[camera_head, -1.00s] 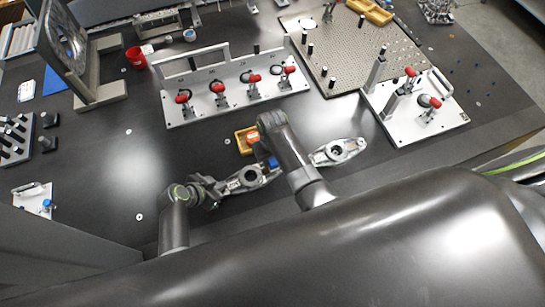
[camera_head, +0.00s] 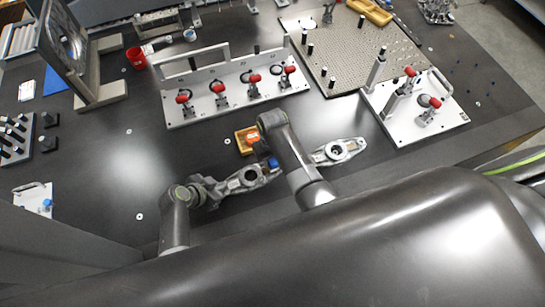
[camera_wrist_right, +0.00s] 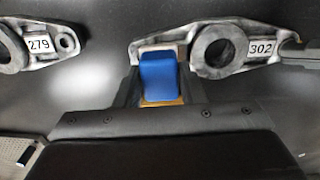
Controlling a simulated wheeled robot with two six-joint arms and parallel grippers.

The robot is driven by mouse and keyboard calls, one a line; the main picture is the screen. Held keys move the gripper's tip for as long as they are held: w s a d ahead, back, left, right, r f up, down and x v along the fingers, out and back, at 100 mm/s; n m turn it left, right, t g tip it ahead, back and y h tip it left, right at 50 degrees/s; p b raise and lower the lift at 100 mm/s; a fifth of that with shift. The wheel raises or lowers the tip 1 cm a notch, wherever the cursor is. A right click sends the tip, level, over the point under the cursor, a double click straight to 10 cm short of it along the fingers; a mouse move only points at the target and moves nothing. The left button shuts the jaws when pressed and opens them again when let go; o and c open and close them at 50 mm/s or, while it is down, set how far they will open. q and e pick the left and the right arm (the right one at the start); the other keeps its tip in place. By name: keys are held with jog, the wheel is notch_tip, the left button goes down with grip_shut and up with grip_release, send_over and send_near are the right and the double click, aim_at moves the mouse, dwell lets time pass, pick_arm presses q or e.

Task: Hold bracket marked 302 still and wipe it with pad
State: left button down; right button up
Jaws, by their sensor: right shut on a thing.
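The bracket marked 302 (camera_head: 249,178) is a grey metal part with a round bored boss, lying on the dark table. Its label shows in the right wrist view (camera_wrist_right: 221,48). My left gripper (camera_head: 208,190) is at the bracket's left end in the head view; whether its jaws are closed there is unclear. My right gripper (camera_wrist_right: 160,92) is shut on the pad (camera_wrist_right: 158,77), which is blue with a tan edge. The pad is at the bracket's other end, overlapping it in the wrist view; I cannot tell whether they touch.
A second bracket, marked 279 (camera_head: 340,151), lies to the right, beyond my right arm. A small orange tray (camera_head: 240,141) sits just behind bracket 302. A white plate with red-handled clamps (camera_head: 205,112) stands farther back.

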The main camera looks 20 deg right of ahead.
aim_at(275, 167)
jog(key=shift+f, duration=1.65)
dwell(0.9)
jog(key=shift+s+f, duration=0.1)
jog(key=shift+s, duration=0.05)
dwell(0.4)
jog(key=shift+s+d, duration=0.1)
jog(key=shift+s, duration=0.35)
jog(key=shift+s, duration=0.45)
jog(key=shift+w, duration=1)
